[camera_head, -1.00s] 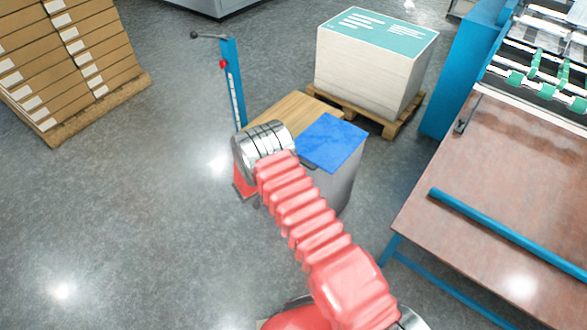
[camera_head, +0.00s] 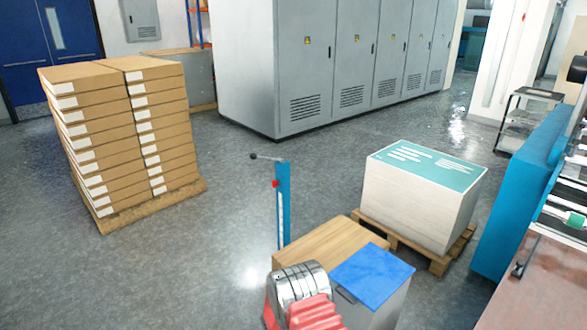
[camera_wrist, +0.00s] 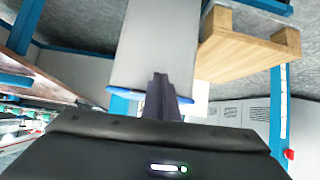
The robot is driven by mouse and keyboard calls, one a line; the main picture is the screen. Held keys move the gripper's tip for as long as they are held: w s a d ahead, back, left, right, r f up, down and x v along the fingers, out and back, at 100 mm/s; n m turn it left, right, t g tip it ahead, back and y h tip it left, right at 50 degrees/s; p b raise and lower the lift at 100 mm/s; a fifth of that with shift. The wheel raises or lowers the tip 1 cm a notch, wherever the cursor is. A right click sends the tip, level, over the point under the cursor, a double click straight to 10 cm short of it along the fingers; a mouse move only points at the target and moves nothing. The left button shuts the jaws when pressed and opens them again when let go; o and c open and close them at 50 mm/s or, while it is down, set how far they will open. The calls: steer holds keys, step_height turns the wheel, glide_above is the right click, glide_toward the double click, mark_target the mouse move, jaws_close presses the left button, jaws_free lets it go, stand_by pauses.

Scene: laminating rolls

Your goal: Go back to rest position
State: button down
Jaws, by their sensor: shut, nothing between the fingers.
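My gripper (camera_wrist: 162,98) shows in the wrist view as dark fingers held together, with nothing seen between them. In the head view, my red ribbed arm and its metal joint stand at the bottom centre, in front of the blue-topped grey box (camera_head: 372,270) and the wooden board (camera_head: 325,240). The gripper itself cannot be made out there. In the wrist view, a grey surface (camera_wrist: 155,45) and a light wooden piece (camera_wrist: 245,52) lie beyond the fingers.
A blue post (camera_head: 284,205) with a lever rises behind the board. A paper stack (camera_head: 420,205) on a pallet (camera_head: 442,262) stands right, beside a blue machine (camera_head: 525,205). Stacked boxes (camera_head: 120,140) are left, grey cabinets (camera_head: 300,80) behind. Floor (camera_head: 185,270) is clear at lower left.

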steer(key=s+d+f+n+g, duration=0.2)
steer(key=s+n, duration=0.4)
steer(key=s, duration=0.1)
steer(key=s+d+r+n+g, duration=0.2)
steer(key=s+r+n+g, duration=0.1)
steer(key=s+r, duration=0.3)
steer(key=s+r+t+y, duration=0.1)
steer(key=s+r+y, duration=0.1)
steer(key=s+r, duration=0.6)
steer(key=s+r+t+y, duration=0.1)
steer(key=s+r+y, duration=0.2)
steer(key=s+r, duration=0.6)
steer(key=s+r+t+y, duration=0.1)
steer(key=s+r, duration=0.8)
steer(key=r, duration=2.1)
steer(key=shift+s+n+t+y, duration=0.3)
steer(key=shift+n+y, duration=0.1)
steer(key=shift+y, duration=0.8)
steer(key=shift+r, duration=0.1)
